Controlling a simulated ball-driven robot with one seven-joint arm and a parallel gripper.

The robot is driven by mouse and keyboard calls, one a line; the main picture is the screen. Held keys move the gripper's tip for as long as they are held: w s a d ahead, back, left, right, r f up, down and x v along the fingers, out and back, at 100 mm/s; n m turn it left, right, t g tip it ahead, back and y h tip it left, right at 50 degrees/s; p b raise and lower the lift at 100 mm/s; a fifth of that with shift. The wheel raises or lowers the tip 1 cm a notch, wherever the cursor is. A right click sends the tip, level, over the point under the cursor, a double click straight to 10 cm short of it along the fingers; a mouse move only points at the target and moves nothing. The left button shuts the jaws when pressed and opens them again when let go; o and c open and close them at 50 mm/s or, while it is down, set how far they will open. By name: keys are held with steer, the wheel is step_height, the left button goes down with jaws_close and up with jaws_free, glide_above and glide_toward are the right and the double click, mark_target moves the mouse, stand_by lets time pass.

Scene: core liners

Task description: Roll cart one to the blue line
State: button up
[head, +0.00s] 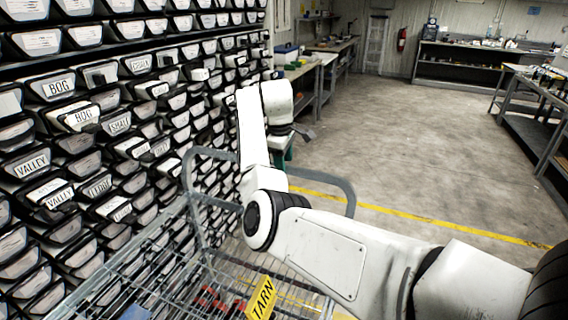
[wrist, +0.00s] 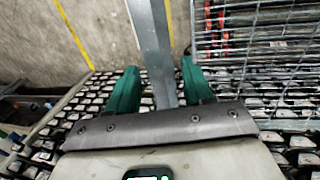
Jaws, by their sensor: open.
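A wire-mesh cart (head: 130,265) with a curved grey tube handle (head: 347,190) stands low in the head view; no cart number is readable on it. Its mesh also shows at the upper right of the wrist view (wrist: 265,45). My gripper (wrist: 158,85) is open, its green fingers on either side of a grey bar (wrist: 152,45), apparently the cart handle. Gaps show between fingers and bar, so the jaws are not closed on it. In the head view my arm hides most of the gripper. I see no blue line.
A rack of labelled core liners (head: 75,140) fills the left, close beside the cart. A yellow line (head: 440,220) crosses the concrete floor (head: 400,140), which is clear ahead. Workbenches (head: 470,65) stand at the back and right. A yellow TARN tag (head: 262,298) is in the cart.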

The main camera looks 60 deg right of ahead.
steer(key=shift+d+f, duration=0.2)
steer(key=shift+f, duration=0.7)
jaws_close()
